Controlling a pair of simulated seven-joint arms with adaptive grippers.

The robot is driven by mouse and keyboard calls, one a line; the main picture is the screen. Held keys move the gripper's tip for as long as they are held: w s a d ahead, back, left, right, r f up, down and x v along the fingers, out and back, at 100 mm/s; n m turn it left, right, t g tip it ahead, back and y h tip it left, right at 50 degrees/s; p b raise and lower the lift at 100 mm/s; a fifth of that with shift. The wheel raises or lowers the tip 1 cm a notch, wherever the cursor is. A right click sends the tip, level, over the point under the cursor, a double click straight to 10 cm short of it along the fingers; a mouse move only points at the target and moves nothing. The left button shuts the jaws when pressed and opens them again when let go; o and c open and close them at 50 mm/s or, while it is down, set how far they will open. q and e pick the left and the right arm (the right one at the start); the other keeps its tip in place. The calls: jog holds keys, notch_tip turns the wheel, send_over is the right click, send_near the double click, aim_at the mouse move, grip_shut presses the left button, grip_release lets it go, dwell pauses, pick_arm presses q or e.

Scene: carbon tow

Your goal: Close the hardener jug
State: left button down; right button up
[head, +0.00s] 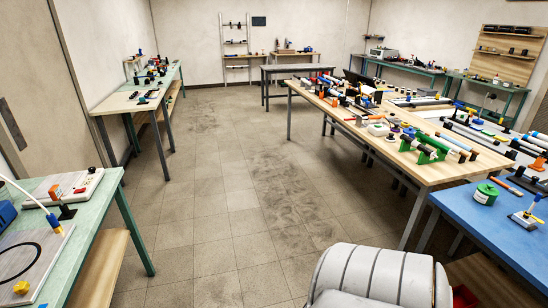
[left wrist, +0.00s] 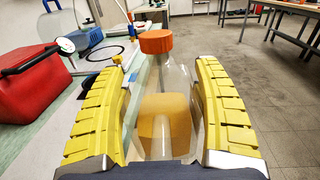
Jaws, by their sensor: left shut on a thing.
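In the left wrist view, a clear bottle-shaped jug (left wrist: 172,82) with an orange cap (left wrist: 155,41) on its neck and amber contents low inside stands between the yellow-padded fingers of my left gripper (left wrist: 163,75). The gripper is shut on its body. The cap looks seated, but I cannot tell how tight it is. No label shows, so I cannot confirm it is the hardener. The head view shows neither the jug nor my grippers.
A red container (left wrist: 35,108) stands on the pale green bench at left in the wrist view, with a blue object (left wrist: 82,38) beyond it. In the head view, a blue table (head: 470,235) is at right and open floor (head: 230,200) lies between benches.

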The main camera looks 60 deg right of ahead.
pick_arm(q)
jog(key=shift+r, duration=0.1)
jog(key=shift+w+d+r, duration=0.1)
jog(key=shift+w+r, duration=0.15)
jog(key=shift+r, duration=0.25)
jog(key=shift+n+t+y, duration=0.3)
jog(key=shift+t, duration=0.1)
jog(key=w+r, duration=0.1)
jog(key=r, duration=0.1)
jog(key=w+r, duration=0.1)
jog(key=r, duration=0.2)
jog(key=w+r, duration=0.1)
jog(key=r, duration=0.1)
jog(key=shift+w+a+r, duration=0.2)
jog(key=shift+w+r, duration=0.2)
jog(key=w+a+r+n+t+y, duration=0.3)
jog(key=w+a+r+n+y, duration=0.2)
jog(key=w+a+r+y, duration=0.45)
jog(key=a, duration=0.1)
jog(key=s+a+n+y, duration=0.1)
jog(key=a, duration=0.1)
jog(key=a+n, duration=0.1)
jog(key=shift+s+a+f+t+y, duration=0.15)
jog(key=shift+a+f+t+y, duration=0.15)
jog(key=shift+f+t, duration=0.1)
notch_tip(320, 180, down, 16)
jog(key=shift+r, duration=0.2)
